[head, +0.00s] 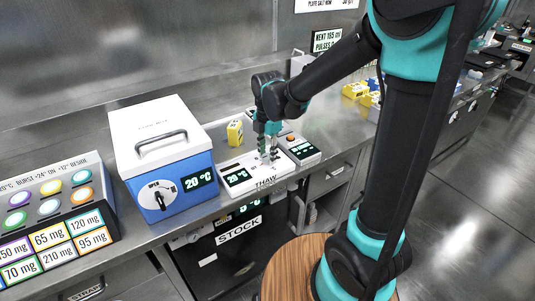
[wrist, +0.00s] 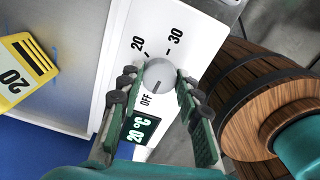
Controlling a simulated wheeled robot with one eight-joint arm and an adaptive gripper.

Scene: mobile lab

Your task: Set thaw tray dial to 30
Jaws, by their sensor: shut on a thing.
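The thaw tray (head: 262,183) is a white unit on the steel bench, with a dark display (head: 238,177) reading 20 °C. Its round grey dial (wrist: 159,74) shows in the wrist view, with OFF, 20 and 30 printed around it. A dark line on the dial runs toward the OFF side; I cannot tell which end is the pointer. The display (wrist: 139,133) also reads 20 °C there. My gripper (wrist: 158,88) has its fingers on either side of the dial and is shut on it. In the head view my gripper (head: 268,150) points down at the tray and hides the dial.
A blue and white box (head: 165,150) with its own dial and 20 °C display stands left of the tray. A yellow block (head: 235,132) sits behind the tray. A small unit with a display (head: 303,152) is at its right. A wooden barrel (head: 290,265) stands before the bench.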

